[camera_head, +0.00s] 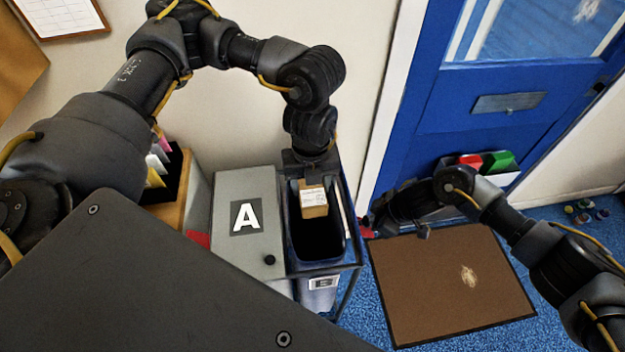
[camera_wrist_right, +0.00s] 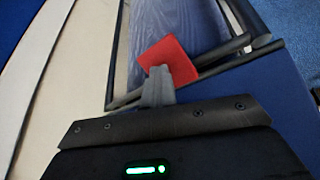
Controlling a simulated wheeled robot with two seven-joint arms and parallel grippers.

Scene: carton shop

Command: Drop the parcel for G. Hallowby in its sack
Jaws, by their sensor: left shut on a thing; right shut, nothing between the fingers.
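The parcel (camera_head: 313,197) is a small brown carton with a white label whose writing is too small to read. My left gripper (camera_head: 311,178) is shut on it from above and holds it over the open mouth of a dark blue sack (camera_head: 322,264) in a metal frame. The sack's inside is dark, and the name on its front card (camera_head: 324,283) cannot be read. My right gripper (camera_head: 371,224) is shut and empty beside the frame, to the right of the sack. Its closed fingers (camera_wrist_right: 158,87) show in the right wrist view, against a red square piece (camera_wrist_right: 168,60).
A grey lidded box marked A (camera_head: 245,195) stands left of the sack. A brown mat (camera_head: 440,290) lies on blue carpet before a blue door (camera_head: 500,100). Red and green items (camera_head: 485,162) sit at the door. A holder with coloured cards (camera_head: 165,170) stands behind my left arm.

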